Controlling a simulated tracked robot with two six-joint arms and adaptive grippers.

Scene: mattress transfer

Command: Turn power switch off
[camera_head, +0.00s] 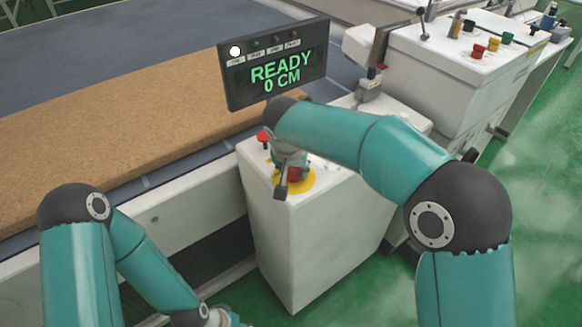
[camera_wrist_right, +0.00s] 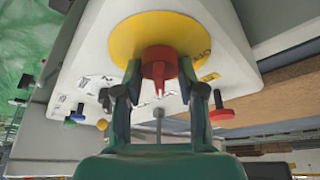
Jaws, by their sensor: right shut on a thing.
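The power switch is a red rotary knob (camera_wrist_right: 159,66) on a round yellow plate (camera_wrist_right: 135,38). It sits on the white control pedestal (camera_head: 318,240); the yellow plate also shows in the head view (camera_head: 303,185). My right gripper (camera_wrist_right: 158,78) is shut on the red knob, with one finger on each side of it. In the head view my right gripper (camera_head: 291,170) reaches down over the switch and hides part of it. My left gripper (camera_head: 225,317) is at the bottom edge of the head view, mostly cut off, away from the pedestal.
A dark display (camera_head: 277,65) reads READY 0 CM, with a lit white lamp at its top left. A red knob (camera_head: 263,136) stands beside the switch. A brown mattress slab (camera_head: 130,130) lies at left. A white machine cabinet (camera_head: 465,70) stands behind right.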

